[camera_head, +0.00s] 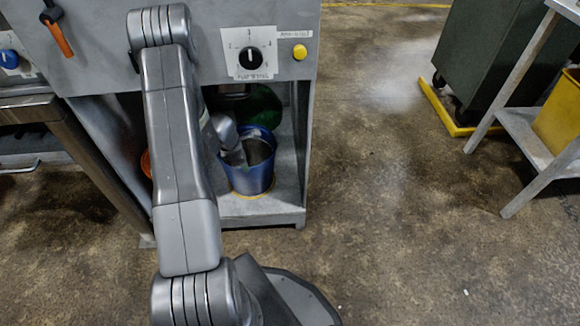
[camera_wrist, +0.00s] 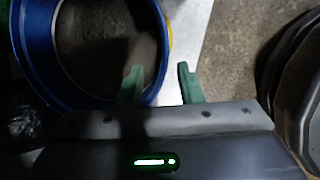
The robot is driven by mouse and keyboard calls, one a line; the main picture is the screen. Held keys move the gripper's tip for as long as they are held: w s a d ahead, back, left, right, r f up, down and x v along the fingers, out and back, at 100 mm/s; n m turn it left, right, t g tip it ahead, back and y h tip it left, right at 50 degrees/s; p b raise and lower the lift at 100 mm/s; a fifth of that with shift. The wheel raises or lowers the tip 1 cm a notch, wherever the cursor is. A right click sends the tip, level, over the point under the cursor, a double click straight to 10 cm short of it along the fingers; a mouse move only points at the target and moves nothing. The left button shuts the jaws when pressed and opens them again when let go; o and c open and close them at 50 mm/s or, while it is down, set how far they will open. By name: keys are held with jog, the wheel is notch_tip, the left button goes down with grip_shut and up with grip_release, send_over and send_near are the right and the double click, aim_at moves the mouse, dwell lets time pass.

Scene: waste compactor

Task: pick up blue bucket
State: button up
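The blue bucket (camera_head: 250,179) stands upright on the grey shelf (camera_head: 285,198) under the control panel. In the wrist view its blue rim (camera_wrist: 32,70) and dark inside fill the upper left. My gripper (camera_wrist: 159,76) is open, with two green fingers. The left finger shows over the bucket's inside and the right finger outside it, with the rim passing through the gap between them. Neither finger visibly presses on the wall. In the head view my arm covers the bucket's left side, and the fingertips cannot be made out.
A panel with a black dial (camera_head: 250,58) and yellow button (camera_head: 299,52) is above the opening. A round green object (camera_head: 262,105) is behind the bucket. A dark bin (camera_head: 490,50) and a metal rack with a yellow container (camera_head: 562,115) stand right. Floor between is clear.

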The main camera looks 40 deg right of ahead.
aim_at(253, 170)
jog(key=d+f, duration=0.1)
jog(key=d+f+b, duration=0.1)
jog(key=shift+s+d+f, duration=0.1)
jog(key=shift+s+f, duration=0.15)
jog(key=shift+f, duration=0.05)
jog(key=shift+b+x, duration=1.5)
jog(key=shift+x, duration=1.25)
jog(key=shift+c, duration=0.2)
grip_shut()
jog(key=shift+w+r, duration=0.1)
